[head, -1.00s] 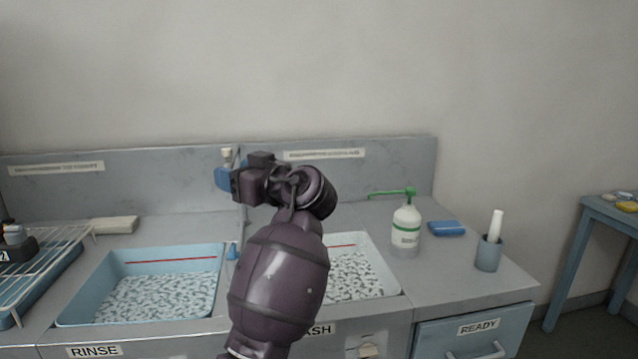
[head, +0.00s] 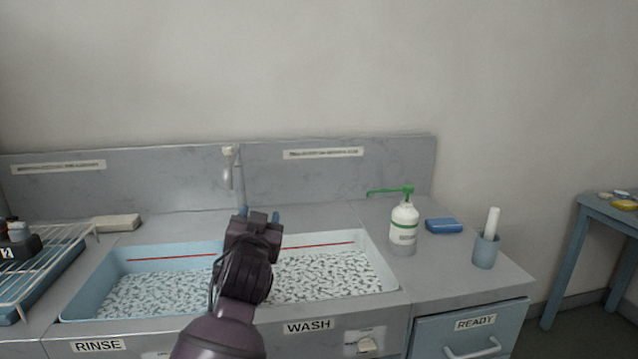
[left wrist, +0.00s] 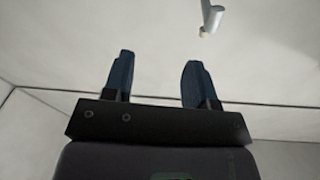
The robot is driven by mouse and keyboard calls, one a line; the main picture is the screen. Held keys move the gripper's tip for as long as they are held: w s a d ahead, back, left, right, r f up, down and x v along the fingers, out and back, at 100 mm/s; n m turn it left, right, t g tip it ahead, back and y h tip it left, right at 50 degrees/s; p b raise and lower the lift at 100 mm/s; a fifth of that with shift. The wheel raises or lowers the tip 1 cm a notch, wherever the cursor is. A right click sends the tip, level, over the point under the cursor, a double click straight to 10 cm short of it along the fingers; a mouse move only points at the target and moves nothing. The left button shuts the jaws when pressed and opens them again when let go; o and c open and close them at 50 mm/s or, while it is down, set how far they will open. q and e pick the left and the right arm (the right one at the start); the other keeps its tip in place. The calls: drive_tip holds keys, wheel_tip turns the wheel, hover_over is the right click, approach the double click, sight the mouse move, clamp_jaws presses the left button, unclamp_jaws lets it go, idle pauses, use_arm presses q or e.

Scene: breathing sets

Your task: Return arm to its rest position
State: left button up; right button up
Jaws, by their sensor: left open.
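My left arm rises from the bottom of the head view. My left gripper (head: 260,214) is open, with its blue fingertips pointing away toward the back panel, in front of the area between the rinse basin (head: 84,300) and the wash basin (head: 388,272). In the left wrist view its two blue fingers (left wrist: 158,62) stand apart with nothing between them. The gripper body hides part of the divide between the basins. My right gripper is not in view.
A tap (head: 228,168) hangs from the back panel, near the gripper; its tip shows in the left wrist view (left wrist: 208,18). To the right stand a green-pump bottle (head: 404,228), a blue sponge (head: 444,225) and a blue cup (head: 485,250). A wire rack (head: 40,262) stands left.

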use_arm(q)
drive_tip(key=s+a+f+g+h, duration=0.1)
drive_tip(key=s+a+f, duration=0.3)
drive_tip(key=s+f, duration=0.5)
drive_tip(key=s+a+f+g+h, duration=0.1)
drive_tip(key=s+a+f, duration=0.4)
drive_tip(key=f, duration=0.8)
drive_tip(key=s+a+f+g, duration=0.3)
drive_tip(key=s+f, duration=0.5)
drive_tip(key=s, duration=0.4)
drive_tip(key=s+a+f+n+g+y, duration=0.1)
drive_tip(key=s+a+f+g, duration=0.2)
drive_tip(key=s+f, duration=0.6)
drive_tip(key=s, duration=0.4)
drive_tip(key=shift+s+a+f, duration=0.15)
drive_tip(key=shift+a+f, duration=0.1)
drive_tip(key=shift+a, duration=0.05)
